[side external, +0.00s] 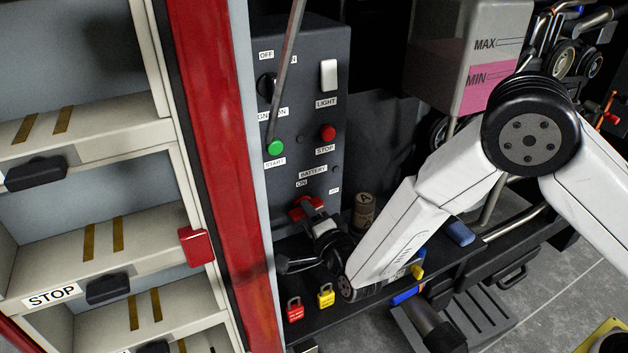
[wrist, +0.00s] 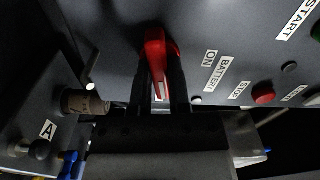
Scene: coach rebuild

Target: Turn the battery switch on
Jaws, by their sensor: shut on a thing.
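The battery switch has a red handle (side external: 297,211) low on the dark control panel (side external: 300,90), under the BATTERY label with ON at left and OFF at right. My gripper (side external: 314,208) reaches it from the front and is shut on the handle. In the wrist view the red handle (wrist: 160,48) stands between my two dark fingers (wrist: 162,85), with the BATTERY and ON labels to its right. My fingers hide part of the switch, and I cannot tell which mark the handle points to.
A green START button (side external: 275,147) and red STOP button (side external: 327,132) sit above the switch. A brown cylinder (side external: 364,211) stands right of my gripper. Red (side external: 295,309) and yellow (side external: 326,295) padlocks lie below. A red post (side external: 215,150) is close on the left.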

